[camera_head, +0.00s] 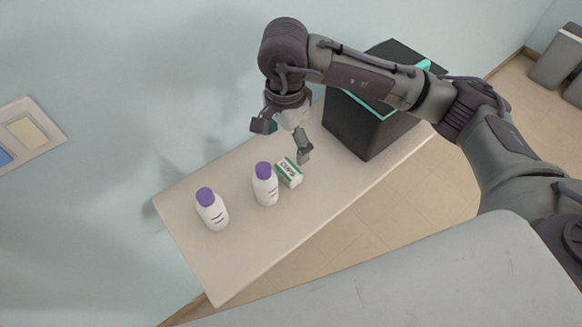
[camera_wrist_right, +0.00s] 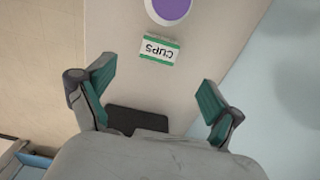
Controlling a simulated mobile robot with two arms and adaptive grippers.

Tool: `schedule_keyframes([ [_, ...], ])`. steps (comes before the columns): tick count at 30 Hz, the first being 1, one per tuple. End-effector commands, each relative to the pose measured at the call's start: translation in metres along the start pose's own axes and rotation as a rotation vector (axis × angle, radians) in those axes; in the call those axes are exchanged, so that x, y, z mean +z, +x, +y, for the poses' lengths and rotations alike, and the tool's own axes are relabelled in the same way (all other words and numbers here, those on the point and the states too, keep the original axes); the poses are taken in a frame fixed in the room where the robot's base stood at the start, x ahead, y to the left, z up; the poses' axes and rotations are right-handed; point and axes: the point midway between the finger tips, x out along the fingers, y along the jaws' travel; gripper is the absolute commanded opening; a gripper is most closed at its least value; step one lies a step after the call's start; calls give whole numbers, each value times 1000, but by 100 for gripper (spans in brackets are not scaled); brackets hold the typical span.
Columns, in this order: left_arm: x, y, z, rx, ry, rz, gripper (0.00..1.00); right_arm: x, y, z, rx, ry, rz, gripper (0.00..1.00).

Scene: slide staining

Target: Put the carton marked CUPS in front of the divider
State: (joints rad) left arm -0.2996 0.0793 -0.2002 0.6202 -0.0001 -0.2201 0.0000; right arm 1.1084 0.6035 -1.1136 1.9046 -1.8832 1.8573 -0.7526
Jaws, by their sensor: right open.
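The carton marked CUPS (camera_head: 289,173) is a small white box with green bands, lying on the light table just right of a purple-capped bottle. In the right wrist view the carton (camera_wrist_right: 159,48) lies beyond my open fingertips, apart from both, with its lettering upside down. My right gripper (camera_head: 284,138) is open and empty, above the table and behind the carton. It also shows in the right wrist view (camera_wrist_right: 157,82). I cannot identify the divider for certain. My left gripper is not in view.
Two white bottles with purple caps (camera_head: 266,186) (camera_head: 212,210) stand left of the carton. A large dark box with teal edging (camera_head: 360,125) stands at the table's right end, partly behind my right arm. The table (camera_head: 240,252) is clear in front of the bottles.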

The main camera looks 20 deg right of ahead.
Motion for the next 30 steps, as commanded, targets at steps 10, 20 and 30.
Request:
schedule_keyframes([
  [10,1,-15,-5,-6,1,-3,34,0,52,0,2,3,-4,92],
  [20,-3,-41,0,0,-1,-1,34,0,88,2,5,4,-6,92],
  [30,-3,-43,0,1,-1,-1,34,0,106,0,-1,3,-5,92],
])
